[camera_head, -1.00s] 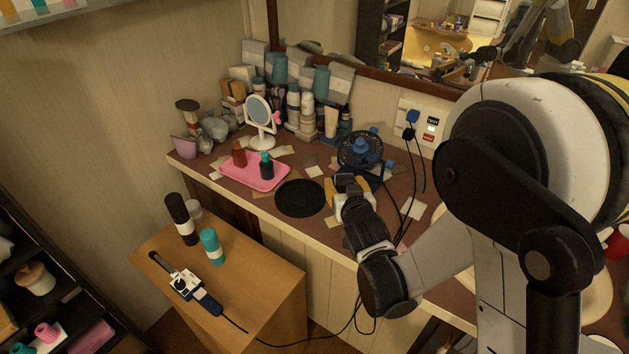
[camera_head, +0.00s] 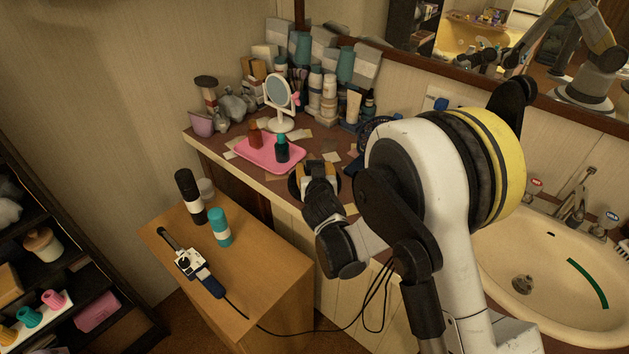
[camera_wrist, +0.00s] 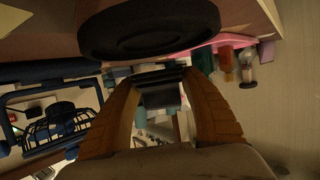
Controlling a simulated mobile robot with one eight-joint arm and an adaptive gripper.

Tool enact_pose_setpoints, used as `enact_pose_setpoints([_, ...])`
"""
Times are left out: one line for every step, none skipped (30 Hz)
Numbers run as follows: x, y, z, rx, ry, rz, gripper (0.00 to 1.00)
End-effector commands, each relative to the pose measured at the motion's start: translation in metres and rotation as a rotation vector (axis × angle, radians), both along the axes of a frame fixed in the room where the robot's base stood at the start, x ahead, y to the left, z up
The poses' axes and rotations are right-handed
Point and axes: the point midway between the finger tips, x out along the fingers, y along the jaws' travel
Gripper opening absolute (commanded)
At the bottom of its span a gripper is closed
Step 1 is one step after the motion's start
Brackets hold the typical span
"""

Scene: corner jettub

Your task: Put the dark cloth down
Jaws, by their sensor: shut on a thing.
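My gripper (camera_head: 318,172) is over the counter, just in front of the pink tray, and partly covers a black round disc (camera_head: 295,187). In the wrist view its two orange-brown fingers (camera_wrist: 160,92) close on a small dark folded piece, which I take to be the dark cloth (camera_wrist: 160,97). The cloth also shows as a dark bit at the fingertips in the head view (camera_head: 315,166). The disc (camera_wrist: 150,28) lies close beside the fingertips in the wrist view and looks apart from the cloth. I cannot tell the gap between cloth and counter.
The pink tray (camera_head: 262,158) holds two small bottles. A round mirror (camera_head: 279,98) and many bottles stand behind it. A sink (camera_head: 500,265) is at right, a wooden cabinet (camera_head: 270,265) below left.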

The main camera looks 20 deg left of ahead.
Motion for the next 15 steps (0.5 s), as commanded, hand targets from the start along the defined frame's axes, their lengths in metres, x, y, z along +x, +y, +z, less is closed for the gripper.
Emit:
enact_pose_setpoints([0.000,0.000,-0.009,0.000,0.000,0.000,0.26])
enact_pose_setpoints([0.000,0.000,-0.015,0.000,0.000,0.000,0.26])
enact_pose_setpoints([0.000,0.000,-0.022,0.000,0.000,0.000,0.26])
enact_pose_setpoints([0.000,0.000,-0.027,0.000,0.000,0.000,0.26])
enact_pose_setpoints([0.000,0.000,-0.032,0.000,0.000,0.000,0.26])
enact_pose_setpoints([0.000,0.000,-0.036,0.000,0.000,0.000,0.26])
enact_pose_setpoints([0.000,0.000,-0.037,0.000,0.000,0.000,0.26])
enact_pose_setpoints([0.000,0.000,-0.038,0.000,0.000,0.000,0.22])
enact_pose_setpoints([0.000,0.000,-0.037,-0.001,0.001,-0.001,0.21])
enact_pose_setpoints([0.000,-0.001,-0.036,-0.001,0.001,-0.001,0.21])
enact_pose_setpoints([0.000,-0.001,-0.036,-0.001,0.002,-0.001,0.21])
enact_pose_setpoints([0.000,-0.001,-0.036,-0.001,0.002,-0.001,0.21])
enact_pose_setpoints([0.000,-0.001,-0.036,0.000,0.002,-0.001,0.60])
enact_pose_setpoints([0.000,-0.001,-0.036,-0.001,0.002,-0.001,0.69])
enact_pose_setpoints([0.000,-0.001,-0.036,-0.001,0.002,-0.001,0.75])
